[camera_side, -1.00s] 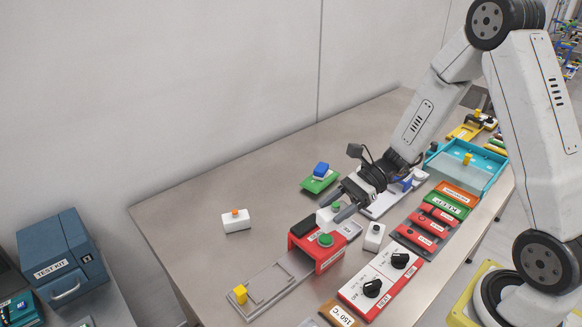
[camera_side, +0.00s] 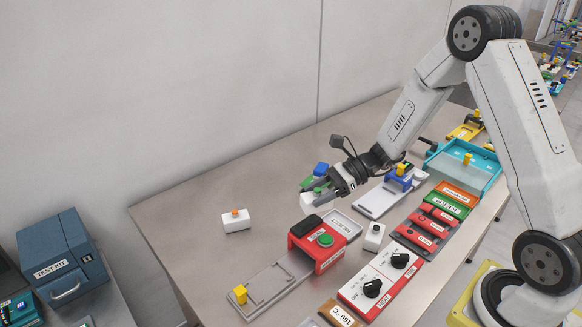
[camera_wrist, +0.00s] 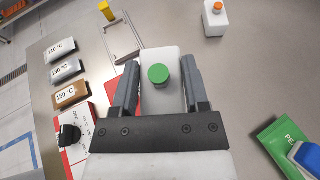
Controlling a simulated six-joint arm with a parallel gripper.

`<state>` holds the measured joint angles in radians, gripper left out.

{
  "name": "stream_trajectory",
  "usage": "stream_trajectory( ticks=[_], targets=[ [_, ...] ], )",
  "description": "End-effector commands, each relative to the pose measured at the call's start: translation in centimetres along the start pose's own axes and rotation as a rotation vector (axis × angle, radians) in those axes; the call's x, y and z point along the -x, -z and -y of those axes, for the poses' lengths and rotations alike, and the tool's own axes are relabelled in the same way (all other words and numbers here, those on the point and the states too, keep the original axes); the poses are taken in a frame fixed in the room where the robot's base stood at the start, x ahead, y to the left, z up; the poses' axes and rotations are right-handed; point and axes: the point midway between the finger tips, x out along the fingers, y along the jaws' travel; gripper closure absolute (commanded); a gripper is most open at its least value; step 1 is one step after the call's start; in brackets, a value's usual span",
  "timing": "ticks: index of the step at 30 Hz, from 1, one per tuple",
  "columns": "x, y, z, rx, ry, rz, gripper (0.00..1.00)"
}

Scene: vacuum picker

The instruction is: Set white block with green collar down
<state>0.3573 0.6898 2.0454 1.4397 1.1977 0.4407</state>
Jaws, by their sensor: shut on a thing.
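The white block with green collar (camera_wrist: 148,62) is between my two fingers in the wrist view, its round green top facing the camera. My gripper (camera_wrist: 160,88) is shut on it. In the side view my gripper (camera_side: 322,192) holds the block (camera_side: 311,202) behind and above the red press-like box (camera_side: 329,256), near the green plate. The fingers partly cover the block there, and I cannot tell its exact height above the table.
A white block with an orange top (camera_side: 236,221) stands at left on bare table. A green plate carrying a blue block (camera_side: 321,169) lies close behind my gripper. A white block (camera_side: 374,236) and a red-edged knob panel (camera_side: 380,280) are at the front.

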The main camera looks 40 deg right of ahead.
Motion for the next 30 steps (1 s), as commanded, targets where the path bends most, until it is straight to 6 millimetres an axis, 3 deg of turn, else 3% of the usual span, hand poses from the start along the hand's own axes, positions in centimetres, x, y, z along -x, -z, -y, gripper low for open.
stream_trajectory(
  ticks=[9, 21, 30],
  targets=[
    [-2.4, 1.1, 4.0, 0.002, 0.0, 0.0, 1.0],
    [-5.2, 4.4, 6.9, -0.001, -0.001, 0.001, 1.0],
    [-6.0, 5.2, 7.8, 0.0, 0.0, 0.001, 1.0]
  ],
)
